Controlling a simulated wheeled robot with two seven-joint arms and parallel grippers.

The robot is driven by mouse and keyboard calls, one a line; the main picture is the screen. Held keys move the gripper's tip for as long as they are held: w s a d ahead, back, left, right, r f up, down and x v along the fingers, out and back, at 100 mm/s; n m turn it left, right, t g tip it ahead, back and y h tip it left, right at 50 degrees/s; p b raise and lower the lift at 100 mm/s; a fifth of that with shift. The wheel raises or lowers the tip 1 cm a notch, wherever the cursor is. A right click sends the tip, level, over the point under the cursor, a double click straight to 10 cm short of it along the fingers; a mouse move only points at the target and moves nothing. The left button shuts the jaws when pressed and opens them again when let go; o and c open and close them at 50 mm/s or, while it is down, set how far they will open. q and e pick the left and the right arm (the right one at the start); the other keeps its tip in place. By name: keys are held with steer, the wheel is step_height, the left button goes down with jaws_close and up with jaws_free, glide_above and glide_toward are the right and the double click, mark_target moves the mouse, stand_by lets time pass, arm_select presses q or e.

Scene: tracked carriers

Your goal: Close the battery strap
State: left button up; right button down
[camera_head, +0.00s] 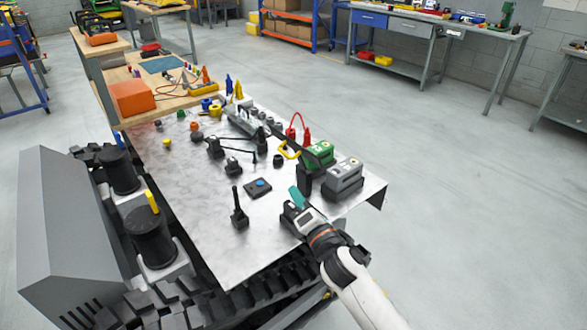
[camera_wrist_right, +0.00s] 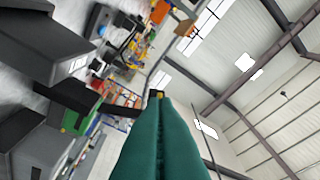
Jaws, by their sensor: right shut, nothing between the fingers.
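A green battery (camera_head: 318,153) sits near the right end of the metal deck, beside a grey box-shaped unit (camera_head: 344,176). A black strap-like bar (camera_head: 287,138) slants up and away from the green battery, apart from its top. The battery also shows in the right wrist view (camera_wrist_right: 80,112), with a black bar (camera_wrist_right: 70,97) reaching out beside it. My right gripper (camera_head: 296,194) has teal fingers pressed together, empty, just in front of the two units. The shut fingers fill the middle of the right wrist view (camera_wrist_right: 157,105). My left gripper is in neither view.
A black joystick (camera_head: 239,212) and a small box with a blue button (camera_head: 258,187) stand on the deck left of my gripper. Red clamps (camera_head: 292,132) and a yellow loop (camera_head: 289,151) lie behind. The deck's front left is bare.

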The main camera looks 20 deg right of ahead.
steer(key=w, duration=0.3)
steer(key=shift+w+a+r, duration=0.25)
steer(key=shift+w+r, duration=0.1)
steer(key=shift+w, duration=0.05)
steer(key=shift+w+d+r+p, duration=0.8)
steer(key=shift+w+d, duration=0.2)
steer(key=shift+w, duration=0.2)
steer(key=shift+r, duration=0.15)
